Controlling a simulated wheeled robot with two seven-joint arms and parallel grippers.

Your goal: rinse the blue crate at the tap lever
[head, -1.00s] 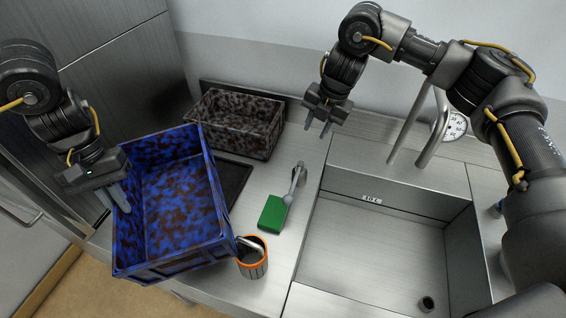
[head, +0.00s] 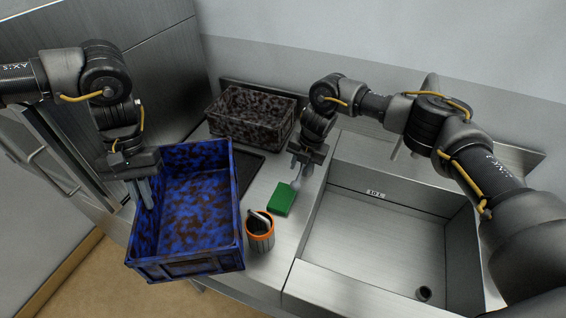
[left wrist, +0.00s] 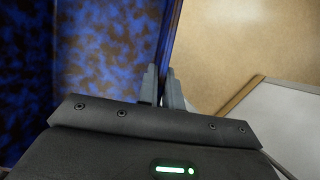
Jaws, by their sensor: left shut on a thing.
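In the left wrist view the fingers (left wrist: 163,88) pinch the wall of the blue crate (left wrist: 110,45), one on each side.
A dark speckled crate (head: 250,118) stands at the back of the counter. A green block (head: 281,199) and an orange-rimmed cup (head: 260,240) with a tool in it stand between blue crate and sink. The steel sink (head: 370,245) is empty, with a drain (head: 424,293).

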